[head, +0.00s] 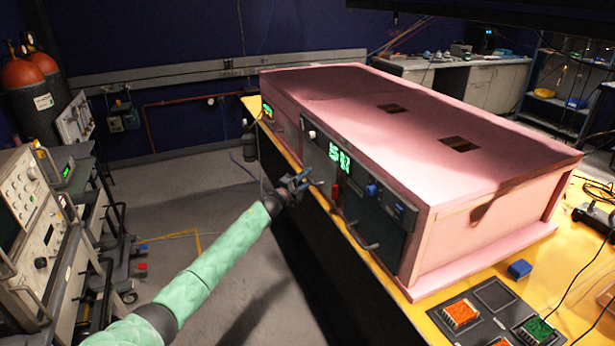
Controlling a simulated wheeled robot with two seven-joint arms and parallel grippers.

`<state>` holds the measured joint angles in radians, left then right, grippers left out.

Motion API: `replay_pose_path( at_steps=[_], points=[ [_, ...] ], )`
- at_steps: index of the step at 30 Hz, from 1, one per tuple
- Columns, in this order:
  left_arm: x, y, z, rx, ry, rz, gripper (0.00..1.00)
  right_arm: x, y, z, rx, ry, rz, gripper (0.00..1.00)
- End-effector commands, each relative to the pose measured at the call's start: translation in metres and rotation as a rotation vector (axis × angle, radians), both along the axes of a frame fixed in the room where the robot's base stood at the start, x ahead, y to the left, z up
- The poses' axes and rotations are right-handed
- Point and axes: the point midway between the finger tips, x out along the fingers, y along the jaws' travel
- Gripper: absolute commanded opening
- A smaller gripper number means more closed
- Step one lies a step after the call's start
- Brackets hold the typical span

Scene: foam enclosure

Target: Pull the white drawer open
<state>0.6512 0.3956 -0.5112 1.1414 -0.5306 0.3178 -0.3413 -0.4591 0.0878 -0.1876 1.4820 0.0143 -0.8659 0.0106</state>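The pink foam enclosure (430,115) stands on a yellow-topped bench, its front face towards the lower left. I cannot clearly make out a white drawer. A pale, shaded panel (285,132) shows at the far left end of the front. Dark panels (375,215) with thin handles fill the nearer part. My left gripper (300,181) is at the end of the green-sleeved arm, in front of the dark front near its left edge. It is small and dark, so I cannot tell whether its fingers are apart or touch anything. My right gripper is not in view.
A green display (339,156), a red part (335,191) and a blue knob (371,190) are on the front. Instruments (35,215) stand at left. Floor between is mostly clear.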

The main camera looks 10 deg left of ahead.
Motion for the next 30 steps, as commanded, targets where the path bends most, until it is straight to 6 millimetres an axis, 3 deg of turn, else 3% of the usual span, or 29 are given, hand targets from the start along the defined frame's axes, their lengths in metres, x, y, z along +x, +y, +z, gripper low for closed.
replay_pose_path(
  at_steps=[12,17,18,30],
  points=[
    [0.0071,-0.0045,0.0012,0.0,0.0,0.0,0.32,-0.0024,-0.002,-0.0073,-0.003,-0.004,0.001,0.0],
    [0.007,-0.0045,0.0011,0.0,0.0,0.0,0.02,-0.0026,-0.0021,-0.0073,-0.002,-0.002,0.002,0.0],
    [0.007,-0.0045,0.0011,0.0,0.0,0.0,0.0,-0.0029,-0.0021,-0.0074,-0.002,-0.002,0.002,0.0],
    [0.0004,0.004,-0.0002,0.0,0.002,0.0,0.0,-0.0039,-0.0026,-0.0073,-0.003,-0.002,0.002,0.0]
  ],
)
